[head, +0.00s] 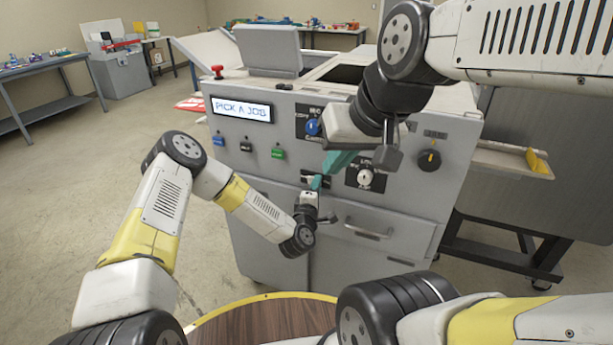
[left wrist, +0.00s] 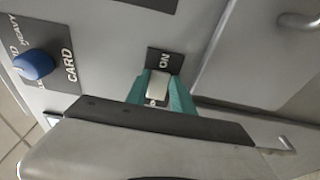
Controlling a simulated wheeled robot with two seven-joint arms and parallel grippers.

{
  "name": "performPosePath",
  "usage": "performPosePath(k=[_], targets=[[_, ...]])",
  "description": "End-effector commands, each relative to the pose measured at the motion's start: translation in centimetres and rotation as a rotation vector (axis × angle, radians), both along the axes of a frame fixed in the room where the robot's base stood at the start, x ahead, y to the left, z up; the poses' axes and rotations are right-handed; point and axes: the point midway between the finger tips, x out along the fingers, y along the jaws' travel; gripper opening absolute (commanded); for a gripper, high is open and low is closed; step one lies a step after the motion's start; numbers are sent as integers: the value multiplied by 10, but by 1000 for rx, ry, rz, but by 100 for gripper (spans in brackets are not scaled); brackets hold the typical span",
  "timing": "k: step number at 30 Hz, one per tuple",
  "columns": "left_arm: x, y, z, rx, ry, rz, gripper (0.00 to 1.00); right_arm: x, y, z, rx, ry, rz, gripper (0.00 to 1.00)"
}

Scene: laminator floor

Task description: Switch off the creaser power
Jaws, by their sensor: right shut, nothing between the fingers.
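The creaser is the grey machine (head: 245,165) in the middle of the head view, with a lit display reading "PICK A JOB" (head: 241,109). Its power switch (left wrist: 158,84) is a small white lever below a black "ON" label (left wrist: 165,61) in the left wrist view. My left gripper (head: 317,184) is at the front panel, its teal fingers on both sides of the lever; I cannot tell whether they touch it. It covers most of the switch in the head view. My right gripper (head: 339,161) is shut and empty, in front of the panel just above the left one.
Blue, black and green buttons (head: 277,153) sit left on the panel. A blue knob (head: 313,127), a white dial (head: 365,177) and a black-yellow knob (head: 429,160) are close by. A drawer handle (head: 366,229) sticks out below. A red stop button (head: 217,71) stands on top.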

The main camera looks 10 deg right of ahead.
Motion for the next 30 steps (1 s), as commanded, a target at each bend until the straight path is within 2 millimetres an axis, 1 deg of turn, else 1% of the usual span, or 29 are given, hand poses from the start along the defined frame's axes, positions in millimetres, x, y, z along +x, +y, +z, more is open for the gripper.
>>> performPosePath(k=[4,7,15,18,29,30], targets=[[0,0,0,0,1,-2,0,0,0,0,0,0,0,0],[1,3,0,0,-1,-36,0,0,0,0,0,0,0,0],[4,11,1,-1,-2,-253,0,0,0,0,0,0,0,0],[4,12,0,-1,-1,-304,0,0,0,0,0,0,0,0],[2,12,0,1,1,-331,0,0,0,0,0,0,0,0],[2,12,0,1,1,-330,33,0,0,0,0,0,0,0]])
